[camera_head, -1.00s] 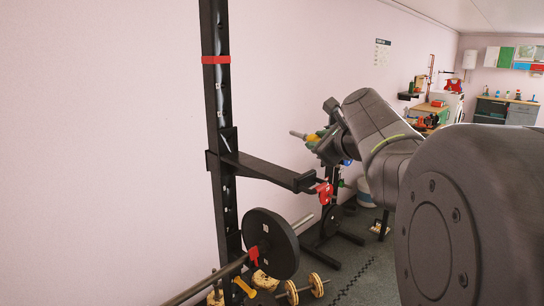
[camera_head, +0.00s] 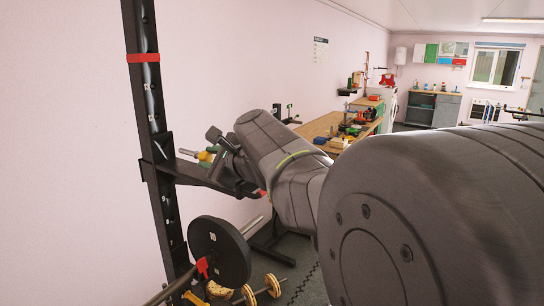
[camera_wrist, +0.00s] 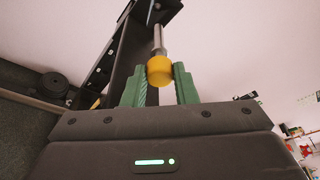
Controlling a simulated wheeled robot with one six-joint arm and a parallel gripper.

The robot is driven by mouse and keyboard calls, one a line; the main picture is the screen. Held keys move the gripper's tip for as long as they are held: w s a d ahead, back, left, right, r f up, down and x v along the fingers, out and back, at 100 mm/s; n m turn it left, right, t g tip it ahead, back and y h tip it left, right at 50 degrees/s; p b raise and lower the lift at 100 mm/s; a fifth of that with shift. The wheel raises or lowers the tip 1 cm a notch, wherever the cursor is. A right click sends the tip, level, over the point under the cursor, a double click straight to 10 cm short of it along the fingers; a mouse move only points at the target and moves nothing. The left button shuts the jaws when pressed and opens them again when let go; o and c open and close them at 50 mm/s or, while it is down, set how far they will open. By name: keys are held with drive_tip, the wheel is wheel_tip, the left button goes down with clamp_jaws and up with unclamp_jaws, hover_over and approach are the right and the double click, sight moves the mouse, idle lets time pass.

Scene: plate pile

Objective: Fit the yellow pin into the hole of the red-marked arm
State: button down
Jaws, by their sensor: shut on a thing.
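My gripper (camera_head: 222,158) is shut on the yellow pin (camera_head: 206,156), which has a yellow grip and a steel shaft. In the wrist view the yellow grip (camera_wrist: 160,71) sits between my green fingers (camera_wrist: 159,88), and the shaft points up, away from my palm. A black rack upright (camera_head: 150,110) with a red band (camera_head: 143,58) stands at the left, and a black arm (camera_head: 187,174) juts right from it. In the head view the pin points left toward the upright, just above the arm. In the wrist view the shaft's tip overlaps black rack metal (camera_wrist: 165,10); I cannot make out the hole.
A barbell with a black plate (camera_head: 219,252) is low beside the upright. Dumbbells (camera_head: 260,288) lie on the floor. A wooden workbench (camera_head: 320,126) with tools stands behind my arm. The pink wall behind the rack is bare there.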

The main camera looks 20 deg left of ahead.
sight(199, 154)
drive_tip(key=shift+w+a+p, duration=0.25)
drive_tip(key=shift+w+a, duration=0.05)
drive_tip(key=shift+a, duration=0.6)
drive_tip(key=shift+w+a+p, duration=0.2)
drive_tip(key=shift+w+a, duration=0.1)
drive_tip(key=shift+a, duration=0.6)
drive_tip(key=shift+w+a+p, duration=0.25)
drive_tip(key=shift+w+a, duration=0.05)
drive_tip(key=shift+a, duration=0.6)
drive_tip(key=shift+w+a+p, duration=0.35)
drive_tip(key=shift+a+p, duration=0.05)
drive_tip(key=shift+a, duration=0.85)
drive_tip(key=shift+w+a+p, duration=0.35)
drive_tip(key=shift+a+p, duration=0.05)
drive_tip(key=shift+a, duration=0.8)
drive_tip(key=shift+w+a+p, duration=0.35)
drive_tip(key=shift+a+p, duration=0.05)
drive_tip(key=shift+a, duration=0.85)
drive_tip(key=c, duration=1.3)
unclamp_jaws()
drive_tip(key=shift+o, duration=1.1)
drive_tip(key=shift+d, duration=0.15)
drive_tip(key=b+v, duration=0.1)
drive_tip(key=v, duration=1.2)
drive_tip(key=shift+s+d+r+b, duration=0.1)
drive_tip(key=shift+s+d+b, duration=0.15)
drive_tip(key=shift+b, duration=0.05)
